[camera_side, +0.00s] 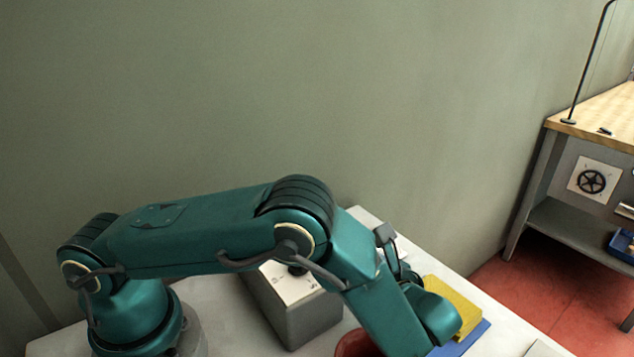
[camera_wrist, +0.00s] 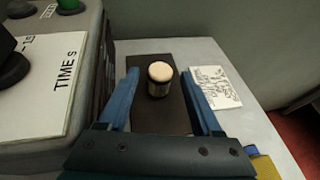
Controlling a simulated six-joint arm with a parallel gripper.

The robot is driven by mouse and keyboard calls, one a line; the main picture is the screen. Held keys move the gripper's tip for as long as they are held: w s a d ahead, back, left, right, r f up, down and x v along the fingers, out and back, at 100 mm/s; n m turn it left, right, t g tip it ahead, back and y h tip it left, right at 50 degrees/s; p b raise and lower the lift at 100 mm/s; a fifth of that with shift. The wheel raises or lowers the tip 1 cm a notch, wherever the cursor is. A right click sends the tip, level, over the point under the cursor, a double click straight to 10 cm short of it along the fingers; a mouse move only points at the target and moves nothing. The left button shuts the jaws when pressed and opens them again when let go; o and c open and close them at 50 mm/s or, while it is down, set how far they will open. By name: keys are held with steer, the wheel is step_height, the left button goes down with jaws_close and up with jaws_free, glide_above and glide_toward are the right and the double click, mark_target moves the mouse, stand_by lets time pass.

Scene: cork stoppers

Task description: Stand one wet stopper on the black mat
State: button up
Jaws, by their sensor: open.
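In the wrist view, one stopper (camera_wrist: 160,80) with a pale top and a darker, banded side stands upright on the dark mat (camera_wrist: 158,115). My gripper (camera_wrist: 160,76) is open, with one blue finger on each side of the stopper and a visible gap to both. I cannot tell from the picture whether the stopper is wet. In the side view my own arm hides the stopper, the mat and the fingertips.
A grey box (camera_wrist: 88,100) with a printed sheet is close by on the left in the wrist view. The side view shows a yellow block (camera_side: 455,301) on a blue sheet (camera_side: 474,338) and a red dish (camera_side: 357,344).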

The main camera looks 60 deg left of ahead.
steer(key=v, duration=0.4)
steer(key=shift+d+r, duration=0.15)
steer(key=shift+d, duration=0.2)
steer(key=w+d+r+m+t+h, duration=0.1)
steer(key=w+r+m+t+h, duration=0.2)
steer(key=w+r+m+t, duration=0.5)
steer(key=w+r+m+t+h, duration=0.2)
steer(key=w+r+m+h, duration=0.25)
steer(key=r, duration=0.85)
steer(key=s+d+r+m+t+h, duration=0.3)
steer(key=r+m+h, duration=0.4)
steer(key=m, duration=0.8)
steer(key=s+a+f+m+g, duration=0.2)
steer(key=s+f+m, duration=0.3)
steer(key=s+m, duration=0.3)
steer(key=s+a+f+m+g+y, duration=0.1)
steer(key=s+a+f+m+g, duration=0.2)
steer(key=s+f+m+g, duration=0.2)
steer(key=s+a+f+m+g, duration=0.3)
steer(key=s+f+m, duration=0.3)
steer(key=s+m, duration=0.5)
steer(key=shift+s+f+g, duration=0.3)
steer(key=shift+s+f, duration=0.05)
steer(key=shift+s, duration=0.35)
